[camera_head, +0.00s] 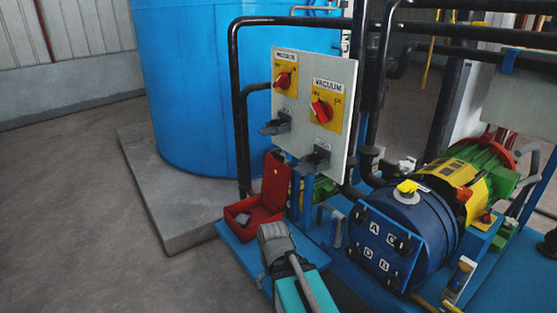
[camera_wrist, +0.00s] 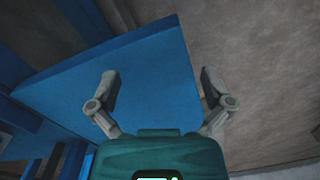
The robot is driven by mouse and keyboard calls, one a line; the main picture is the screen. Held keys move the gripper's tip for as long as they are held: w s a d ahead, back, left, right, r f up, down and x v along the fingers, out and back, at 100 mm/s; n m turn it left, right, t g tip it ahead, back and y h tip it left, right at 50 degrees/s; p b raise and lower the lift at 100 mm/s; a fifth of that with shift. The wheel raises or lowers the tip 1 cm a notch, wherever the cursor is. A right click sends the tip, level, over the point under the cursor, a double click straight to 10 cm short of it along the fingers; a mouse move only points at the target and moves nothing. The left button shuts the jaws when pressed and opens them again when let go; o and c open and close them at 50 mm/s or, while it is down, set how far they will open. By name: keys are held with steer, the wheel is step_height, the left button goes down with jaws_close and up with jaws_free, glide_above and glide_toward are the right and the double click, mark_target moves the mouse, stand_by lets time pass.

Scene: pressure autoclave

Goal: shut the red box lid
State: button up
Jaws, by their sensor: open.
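The red box (camera_head: 238,222) sits on the blue platform (camera_head: 237,249) below the grey control panel. Its red lid (camera_head: 276,182) stands open, raised roughly upright at the back of the box. A small grey item (camera_head: 243,219) shows inside the box. My gripper (camera_head: 270,232) is in front of the box at its lower right, overlapping its near edge in the picture; I cannot tell if they touch. In the wrist view my gripper (camera_wrist: 158,84) is open with nothing between its fingers, over the blue platform (camera_wrist: 150,60). The box is not visible there.
The panel (camera_head: 335,80) with red knobs stands just behind the lid. A blue vessel (camera_head: 400,235) with lettered door is to the right. A large blue tank (camera_head: 225,90) stands on a concrete plinth behind. Open floor (camera_head: 80,210) lies to the left.

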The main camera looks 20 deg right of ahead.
steer(key=w+r+m+h+p, duration=0.1)
steer(key=w+r+p, duration=0.1)
steer(key=w, duration=0.1)
steer(key=w+d+r+m+h+p, duration=0.1)
steer(key=w+r+p, duration=0.1)
steer(key=w, duration=0.1)
steer(key=w+d+r+m+h+p, duration=0.1)
steer(key=w+r+m, duration=0.1)
steer(key=w, duration=0.1)
steer(key=shift+d+r+t+h+p, duration=0.2)
steer(key=shift+r+t+h+p, duration=0.1)
steer(key=shift+r+h+p, duration=0.1)
steer(key=w+r+m+h+p, duration=0.3)
steer(key=w+r+m+p, duration=0.1)
steer(key=w+r, duration=0.25)
steer(key=m+t+h+p, duration=0.4)
steer(key=m+h+p, duration=0.2)
steer(key=p, duration=0.1)
glide_toward(278, 155)
steer(key=a+r, duration=0.1)
steer(key=a, duration=0.2)
steer(key=shift+s+r, duration=0.15)
steer(key=shift+s, duration=0.2)
steer(key=b+x, duration=0.5)
steer(key=x, duration=0.8)
steer(key=shift+d+f, duration=0.25)
steer(key=shift+d, duration=0.15)
steer(key=c, duration=1.1)
